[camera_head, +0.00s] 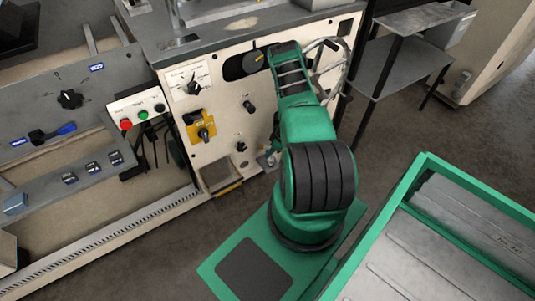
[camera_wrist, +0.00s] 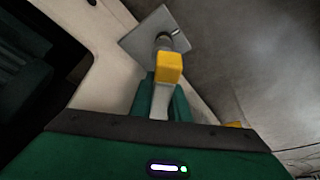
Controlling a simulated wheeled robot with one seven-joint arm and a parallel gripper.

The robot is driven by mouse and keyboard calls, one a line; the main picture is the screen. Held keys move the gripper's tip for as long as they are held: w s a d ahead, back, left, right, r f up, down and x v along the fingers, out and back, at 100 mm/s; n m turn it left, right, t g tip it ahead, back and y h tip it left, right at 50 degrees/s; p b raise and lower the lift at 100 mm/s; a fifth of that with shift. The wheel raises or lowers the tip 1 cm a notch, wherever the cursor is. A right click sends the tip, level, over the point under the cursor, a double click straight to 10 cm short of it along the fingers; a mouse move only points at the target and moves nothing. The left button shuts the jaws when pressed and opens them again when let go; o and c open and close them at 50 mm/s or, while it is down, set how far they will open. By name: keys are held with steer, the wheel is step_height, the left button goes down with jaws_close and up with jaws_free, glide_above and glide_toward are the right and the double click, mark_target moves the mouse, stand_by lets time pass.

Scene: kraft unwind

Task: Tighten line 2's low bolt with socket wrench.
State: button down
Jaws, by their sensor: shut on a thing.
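My gripper (camera_wrist: 163,98) is shut on a grey tool with a yellow block on it, which I take to be the socket wrench (camera_wrist: 168,68). In the wrist view, the tool's far end overlaps a grey metal plate (camera_wrist: 140,42) with a short dark slot. I cannot tell whether the tool touches the plate. In the head view, my green arm reaches down in front of the cream machine panel (camera_head: 220,125), and the gripper is mostly hidden behind it, low at the panel's right side. The low bolt cannot be made out in either view.
The panel carries a yellow-backed switch (camera_head: 203,133), black knobs and a handwheel (camera_head: 330,62). A button box (camera_head: 141,110) stands to its left. A grey shelf stand (camera_head: 405,60) is at the back right, and a green-rimmed bin (camera_head: 400,190) at the right. Bare floor shows between them.

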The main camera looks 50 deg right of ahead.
steer(key=shift+f, duration=0.8)
stand_by(2.2)
steer(key=shift+w+d+m+h, duration=0.1)
steer(key=shift+m+h, duration=0.2)
steer(key=shift+m, duration=0.8)
steer(key=shift+d+m+t+h, duration=0.1)
steer(key=shift+m+t+h, duration=0.3)
steer(key=shift+m, duration=0.8)
steer(key=shift+f, duration=0.1)
steer(key=shift+d+m+h, duration=0.1)
steer(key=shift+m+h, duration=0.4)
steer(key=shift+m, duration=0.6)
